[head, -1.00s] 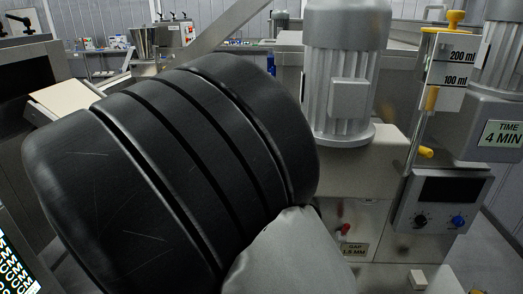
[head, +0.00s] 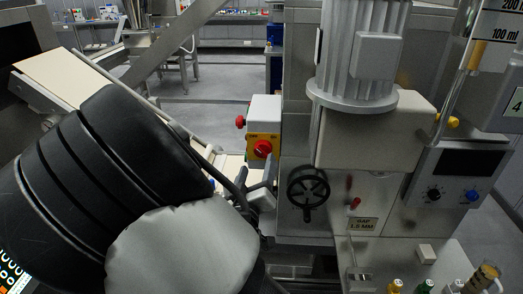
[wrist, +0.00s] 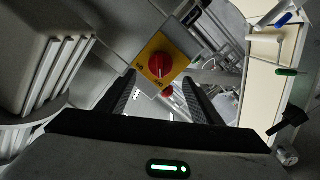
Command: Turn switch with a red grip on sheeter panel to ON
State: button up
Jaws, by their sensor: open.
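The switch with a red grip (head: 262,149) sits on a yellow plate on the front of a small white box, the sheeter panel (head: 264,114). In the wrist view the red grip (wrist: 160,64) shows on its yellow plate (wrist: 165,45), ahead of my fingers and near the middle. Small marks on the plate are too small to read surely. My gripper (wrist: 160,92) is open and empty, its two dark fingers on either side below the switch and apart from it. In the head view my gripper (head: 252,188) is partly hidden by my arm, just below the panel.
A second red knob (head: 240,121) sticks out from the panel's left side. A black handwheel (head: 308,188) and a small red-tipped lever (head: 355,203) are to the right. A large grey motor (head: 360,50) stands close by. A cream belt (wrist: 268,80) lies right in the wrist view.

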aim_at(261, 153)
jog(key=w, duration=0.7)
jog(key=shift+d, duration=0.4)
jog(key=c, duration=1.1)
jog(key=shift+o, duration=0.2)
